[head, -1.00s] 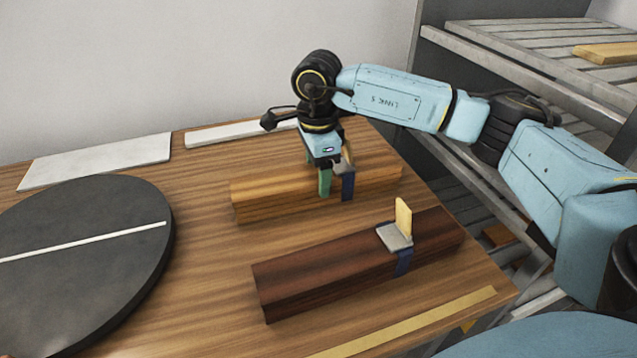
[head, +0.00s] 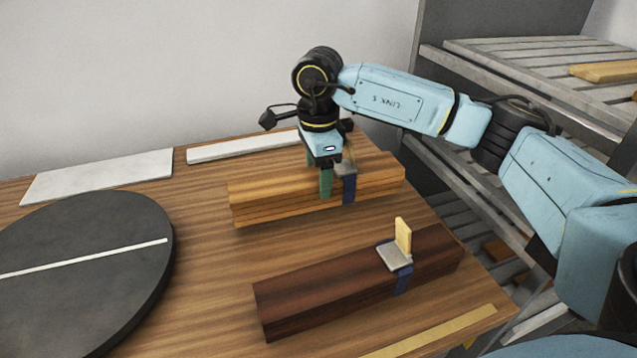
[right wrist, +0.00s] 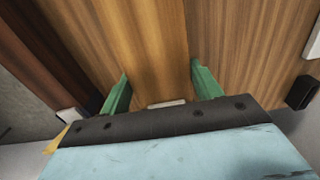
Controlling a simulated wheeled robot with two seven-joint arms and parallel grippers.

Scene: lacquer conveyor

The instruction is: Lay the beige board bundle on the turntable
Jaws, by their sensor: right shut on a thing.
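The beige board bundle (head: 270,200), a stack of light brown boards with a blue strap and a tag, is at the back right of the wooden table in the head view. My right gripper (head: 320,174) points down from above and is shut across the bundle near its strap. In the right wrist view the green fingers stand on either side of the bundle (right wrist: 155,45). Whether a small gap lies under the bundle is hard to tell. The turntable (head: 80,225), a dark round disc with a white line, is at the left and bare. My left gripper is out of view.
A dark brown board bundle (head: 330,297) with a blue strap and upright tag lies in front. Two pale slabs (head: 100,175) (head: 240,147) lie along the back edge. A yellow strip (head: 430,334) marks the front. Roller shelving (head: 520,55) stands at the right.

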